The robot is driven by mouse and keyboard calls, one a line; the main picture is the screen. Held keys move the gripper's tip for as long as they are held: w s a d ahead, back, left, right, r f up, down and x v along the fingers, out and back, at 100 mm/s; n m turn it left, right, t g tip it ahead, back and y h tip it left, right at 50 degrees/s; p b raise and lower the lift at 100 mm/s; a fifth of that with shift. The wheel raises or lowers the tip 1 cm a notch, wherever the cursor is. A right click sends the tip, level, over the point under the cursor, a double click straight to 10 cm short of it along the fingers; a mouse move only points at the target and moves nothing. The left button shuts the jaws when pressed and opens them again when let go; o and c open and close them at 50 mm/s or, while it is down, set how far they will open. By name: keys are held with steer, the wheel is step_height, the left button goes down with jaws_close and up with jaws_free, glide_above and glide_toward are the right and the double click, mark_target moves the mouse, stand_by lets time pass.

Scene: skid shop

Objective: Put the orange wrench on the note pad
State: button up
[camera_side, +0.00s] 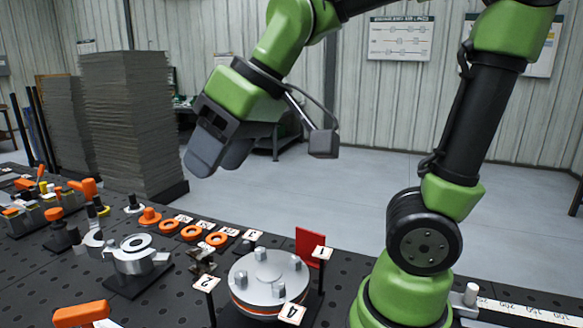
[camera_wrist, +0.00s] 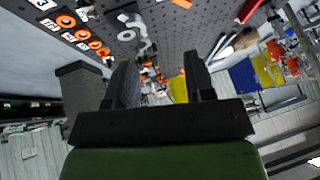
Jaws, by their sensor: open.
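My gripper (camera_side: 212,160) is high above the table in the side view, tilted down to the left. Its two fingers are apart with nothing between them, as the wrist view also shows (camera_wrist: 160,78). An orange piece (camera_side: 80,314) lies at the bottom left edge of the side view, cut off by the frame; I cannot tell if it is the wrench. A white piece (camera_side: 106,324) lies against it, mostly out of frame; I cannot tell if it is the note pad.
The dark perforated table (camera_side: 185,300) holds a round metal fixture (camera_side: 268,275) with numbered tags, a metal clamp part (camera_side: 135,255) and several orange rings (camera_side: 192,233). Orange-handled clamps crowd the far left. Tall grey stacks (camera_side: 132,120) stand behind the table. Air around my gripper is clear.

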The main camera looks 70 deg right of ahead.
steer(key=s+d+f+m+t, duration=0.1)
steer(key=s+m, duration=0.3)
steer(key=s, duration=0.4)
steer(key=shift+s+d+f+h, duration=0.2)
steer(key=shift+s+d+h, duration=0.1)
steer(key=shift+d, duration=0.2)
